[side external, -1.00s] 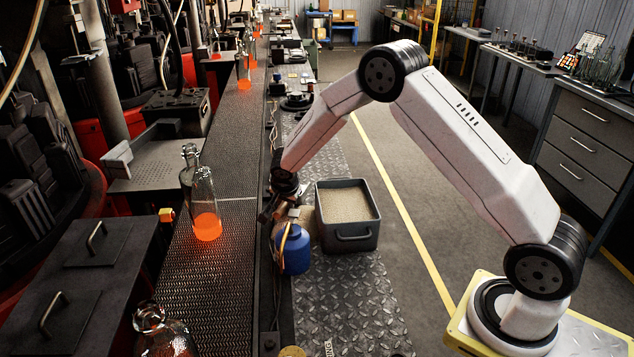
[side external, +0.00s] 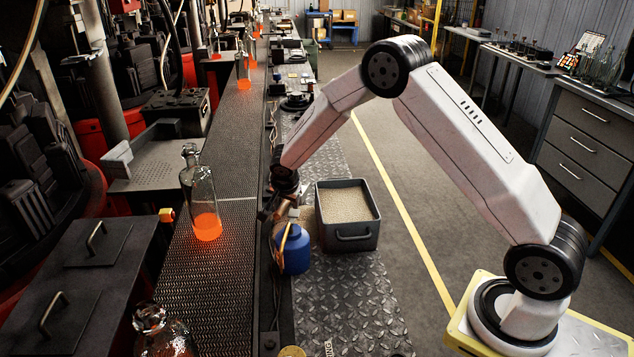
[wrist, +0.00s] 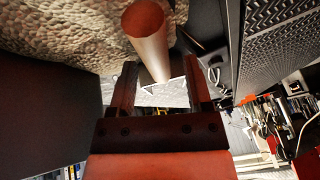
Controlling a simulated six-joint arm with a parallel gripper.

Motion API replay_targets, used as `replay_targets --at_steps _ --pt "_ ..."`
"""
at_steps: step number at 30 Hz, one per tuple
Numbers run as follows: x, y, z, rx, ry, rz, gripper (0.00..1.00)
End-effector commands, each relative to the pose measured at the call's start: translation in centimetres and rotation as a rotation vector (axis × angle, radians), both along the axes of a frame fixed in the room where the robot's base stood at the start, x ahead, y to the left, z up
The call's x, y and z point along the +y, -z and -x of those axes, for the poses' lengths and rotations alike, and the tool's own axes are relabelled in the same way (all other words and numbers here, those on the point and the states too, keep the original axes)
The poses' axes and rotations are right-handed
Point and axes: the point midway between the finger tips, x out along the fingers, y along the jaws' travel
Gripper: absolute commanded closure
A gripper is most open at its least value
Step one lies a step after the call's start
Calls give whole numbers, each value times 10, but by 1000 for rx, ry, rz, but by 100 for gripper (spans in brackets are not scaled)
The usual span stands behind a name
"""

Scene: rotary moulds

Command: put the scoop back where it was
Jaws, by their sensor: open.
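The scoop shows in the wrist view as a copper-brown cylindrical handle (wrist: 148,32) with a bright metal part at its lower end. My gripper (wrist: 158,72) is open, with one finger on either side of the scoop's lower end in the picture. I cannot tell whether either finger touches it. In the side view my gripper (side external: 268,212) is low beside the conveyor, left of the grey bin (side external: 357,237). The scoop cannot be clearly made out there, behind my wrist and the clutter.
A blue container (side external: 294,250) stands close in front of my gripper. The bin holds pale granules. The conveyor (side external: 225,270) on the left carries a glass bottle (side external: 203,190) with a glowing orange base. Treadplate floor in front of the bin is clear.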

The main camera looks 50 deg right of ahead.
Motion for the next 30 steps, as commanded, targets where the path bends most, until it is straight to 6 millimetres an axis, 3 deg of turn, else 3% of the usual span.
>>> replay_targets --at_steps 21,30 --pt "27 -82 27 -3 -1 1 36" --pt "32 -98 33 -2 1 0 36"
